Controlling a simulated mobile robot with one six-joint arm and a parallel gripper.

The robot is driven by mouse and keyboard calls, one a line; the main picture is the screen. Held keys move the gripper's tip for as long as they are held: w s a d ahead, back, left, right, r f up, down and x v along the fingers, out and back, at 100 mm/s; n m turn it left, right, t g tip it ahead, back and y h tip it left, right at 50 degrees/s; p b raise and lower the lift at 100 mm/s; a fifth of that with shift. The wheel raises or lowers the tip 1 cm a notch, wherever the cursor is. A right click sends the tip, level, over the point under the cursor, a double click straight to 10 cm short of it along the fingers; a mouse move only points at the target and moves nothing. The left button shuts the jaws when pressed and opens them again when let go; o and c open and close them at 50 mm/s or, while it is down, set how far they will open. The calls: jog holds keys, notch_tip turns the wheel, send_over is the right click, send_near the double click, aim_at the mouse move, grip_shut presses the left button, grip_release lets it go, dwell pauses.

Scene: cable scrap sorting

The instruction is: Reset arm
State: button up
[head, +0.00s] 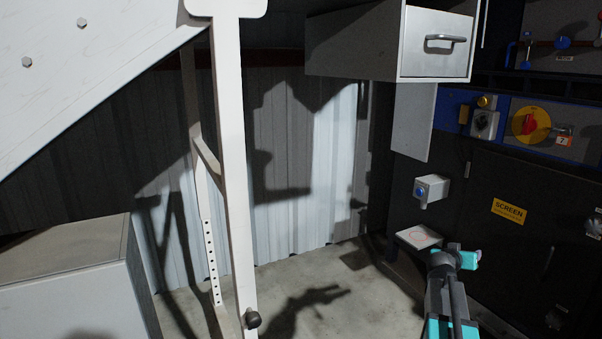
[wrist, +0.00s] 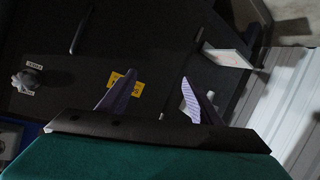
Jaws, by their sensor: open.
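My gripper (wrist: 154,92) shows in the wrist view with its two dark fingers spread apart and nothing between them. It points toward the dark cabinet panel, whose yellow label (wrist: 138,89) is partly behind the left finger. In the head view my arm with teal joints rises at the lower right, in front of the dark cabinet (head: 470,235).
A small pale shelf (head: 418,237) juts out near my arm, below a grey box with a blue button (head: 431,190). A white post (head: 232,170) stands left of centre. The concrete floor (head: 330,300) between is clear.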

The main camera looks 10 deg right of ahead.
jog(key=s+a+f+n+g+y+p, duration=0.25)
jog(key=a+f+y+p, duration=0.25)
jog(key=a+f+p, duration=1)
jog(key=s+a+f+n+g+y+p, duration=0.1)
jog(key=s+a+f, duration=0.45)
jog(key=a, duration=0.45)
jog(key=s+a+f+n+g+y+p, duration=0.1)
jog(key=s+a+f+g+p, duration=0.1)
jog(key=s+a+f, duration=0.5)
jog(key=s+a+n+g+y+p, duration=0.1)
jog(key=s+a+g, duration=0.1)
jog(key=s+a, duration=0.3)
jog(key=s+a+n+g+y+p, duration=0.1)
jog(key=s+a, duration=0.5)
jog(key=s, duration=0.7)
jog(key=s+a+n+g+y+p, duration=0.1)
jog(key=s+a+g+y+p, duration=0.1)
jog(key=s+a+g, duration=0.3)
jog(key=s+a+p, duration=0.1)
jog(key=s, duration=0.3)
jog(key=shift+s+r, duration=0.2)
jog(key=shift+s, duration=0.05)
jog(key=shift+a, duration=0.1)
